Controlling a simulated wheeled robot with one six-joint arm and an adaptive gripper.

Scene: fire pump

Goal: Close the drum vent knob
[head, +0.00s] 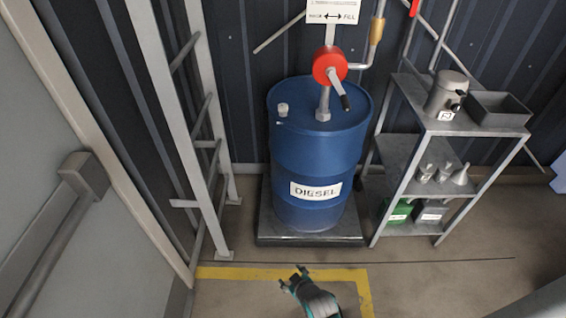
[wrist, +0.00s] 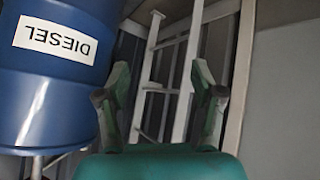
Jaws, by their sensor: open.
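The blue diesel drum (head: 318,155) stands upright on a low dark platform in the head view. The small pale vent knob (head: 282,108) is on the left of the drum's top. A small light mark shows on the lid just below it; I cannot tell how far the knob is turned. My gripper (head: 292,277) is open and empty, low in front of the drum and well below its top. In the wrist view my gripper (wrist: 160,100) shows two spread fingers, with the drum (wrist: 55,105) and its upside-down label at the left. The knob is not visible there.
A red rotary pump (head: 330,66) with a hanging crank handle rises from the drum's top. A metal shelf (head: 472,128) with cans and a tray stands to the right. A ladder-like frame (head: 190,120) and a door (head: 40,200) are at left. The floor before the drum is clear.

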